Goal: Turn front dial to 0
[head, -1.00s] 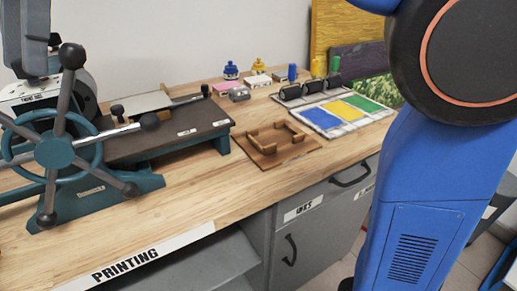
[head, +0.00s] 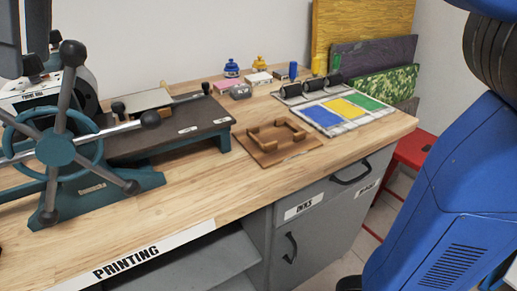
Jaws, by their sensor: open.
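A teal press with a hand wheel (head: 55,145) stands at the left end of the bench. Its wheel has dark spokes ending in round knobs. A pale panel with a small print label (head: 32,97) and a dark round drum show behind the wheel. No front dial or its number can be made out for sure. My gripper (head: 24,30) seems to be the dark grey pair of parts at the upper left edge, cut off by the frame. They look apart and empty, above and in front of the press. Contact with the press cannot be seen.
The wooden bench (head: 185,205) holds a wooden frame board (head: 272,158), a colour tray (head: 375,121), rollers and small stamps. Coloured boards (head: 360,30) lean at the back. A red stool (head: 412,148) stands to the right. The bench front is clear.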

